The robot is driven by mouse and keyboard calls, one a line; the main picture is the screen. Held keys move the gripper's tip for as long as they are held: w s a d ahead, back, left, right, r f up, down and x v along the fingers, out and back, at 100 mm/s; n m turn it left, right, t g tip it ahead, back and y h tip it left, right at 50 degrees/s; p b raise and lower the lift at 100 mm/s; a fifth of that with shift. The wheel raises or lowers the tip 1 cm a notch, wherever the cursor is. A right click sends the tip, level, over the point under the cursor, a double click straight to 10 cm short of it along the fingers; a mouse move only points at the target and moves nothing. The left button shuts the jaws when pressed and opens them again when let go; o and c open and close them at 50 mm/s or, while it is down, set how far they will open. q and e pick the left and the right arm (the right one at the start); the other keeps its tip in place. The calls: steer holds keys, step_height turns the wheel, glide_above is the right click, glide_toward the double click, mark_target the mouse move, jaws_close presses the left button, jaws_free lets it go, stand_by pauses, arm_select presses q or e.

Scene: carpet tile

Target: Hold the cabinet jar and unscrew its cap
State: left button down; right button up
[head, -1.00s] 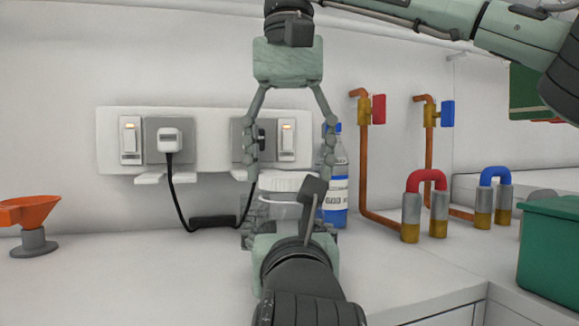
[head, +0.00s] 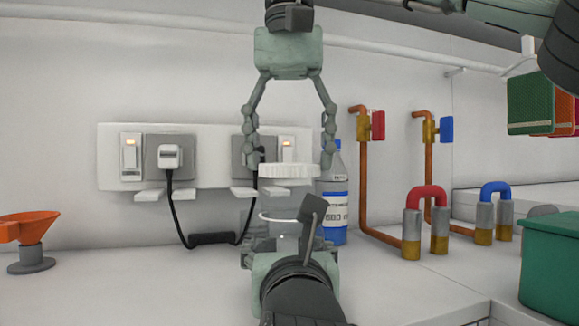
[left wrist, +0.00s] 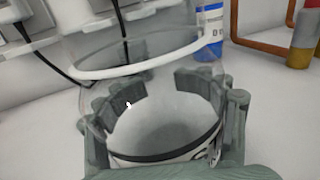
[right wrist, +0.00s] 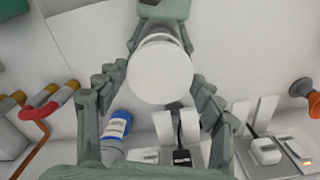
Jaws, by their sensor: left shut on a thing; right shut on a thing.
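The clear jar (head: 268,228) stands upright in front of the wall sockets, with a thin white ring around its upper part. My left gripper (head: 288,240) is shut around its lower body; the left wrist view (left wrist: 160,90) shows fingers on both sides of the glass. The white ridged cap (head: 289,171) is between the fingers of my right gripper (head: 288,158), which reaches down from above. A gap shows between the cap and the ring; I cannot tell whether the cap fully clears the glass. The right wrist view shows the cap's round top (right wrist: 160,72), which hides most of the jar.
A blue-labelled bottle (head: 333,210) stands close behind the jar on the right. A plug with a black cable (head: 174,205) hangs to the left. Pipes with a red valve (head: 378,125) and blue valve, an orange funnel (head: 28,228) and a green bin (head: 560,245) stand further off.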

steer(key=shift+r, duration=0.95)
arm_select(q)
steer(key=shift+c, duration=0.6)
jaws_free()
steer(key=s, duration=1.2)
steer(key=shift+d, duration=0.4)
